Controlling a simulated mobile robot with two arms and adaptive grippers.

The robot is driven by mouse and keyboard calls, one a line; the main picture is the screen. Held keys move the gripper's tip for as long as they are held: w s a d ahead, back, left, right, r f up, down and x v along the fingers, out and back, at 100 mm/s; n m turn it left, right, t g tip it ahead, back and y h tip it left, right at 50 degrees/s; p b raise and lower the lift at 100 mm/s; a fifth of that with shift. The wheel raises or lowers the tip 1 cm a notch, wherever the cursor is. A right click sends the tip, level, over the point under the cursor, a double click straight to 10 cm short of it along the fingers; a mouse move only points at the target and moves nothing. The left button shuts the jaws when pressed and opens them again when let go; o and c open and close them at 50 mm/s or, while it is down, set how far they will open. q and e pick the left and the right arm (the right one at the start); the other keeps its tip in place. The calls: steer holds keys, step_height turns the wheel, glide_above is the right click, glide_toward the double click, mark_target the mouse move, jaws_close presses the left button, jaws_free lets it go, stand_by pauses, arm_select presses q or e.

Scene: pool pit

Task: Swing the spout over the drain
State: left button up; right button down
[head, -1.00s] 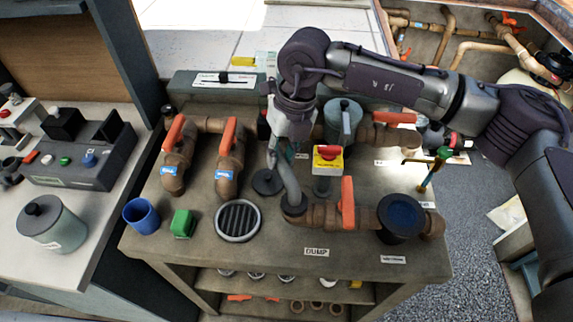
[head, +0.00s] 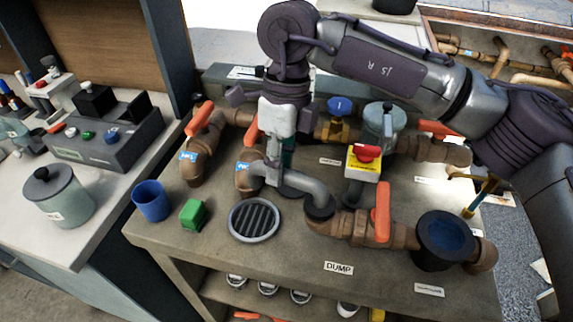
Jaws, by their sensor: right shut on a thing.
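The spout (head: 302,186) is a grey bent pipe that rises from a collar on the brown pipe run and points left. My right gripper (head: 272,172) comes down from above and is shut on the spout near its free end. The fingers partly hide that end. The drain (head: 254,220) is a round grate with dark slots, set in the bench top in front of the gripper. In the picture the spout's free end lies just behind the drain's far rim, not across its middle. My left gripper is not in view.
A green block (head: 194,214) and a blue cup (head: 152,201) stand left of the drain. An orange valve handle (head: 382,211) and a dark funnel (head: 445,240) are to the right. A red button on a yellow box (head: 364,161) stands behind the spout. The bench front is clear.

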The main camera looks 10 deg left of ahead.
steer(key=shift+s+a+r+n+b, duration=0.1)
steer(key=shift+s+a+n+b, duration=0.15)
steer(key=shift+s+n+b, duration=0.7)
steer(key=shift+w+n+p, duration=0.2)
steer(key=shift+n+p, duration=0.05)
steer(key=shift+p, duration=0.2)
steer(key=c, duration=1.2)
jaws_free()
steer(key=r, duration=0.4)
steer(key=w+r, duration=0.1)
steer(key=r, duration=0.3)
steer(key=w+r, duration=0.1)
steer(key=r, duration=0.2)
steer(key=shift+w+d+r, duration=0.1)
steer(key=shift+d+r, duration=0.05)
steer(key=shift+r, duration=0.25)
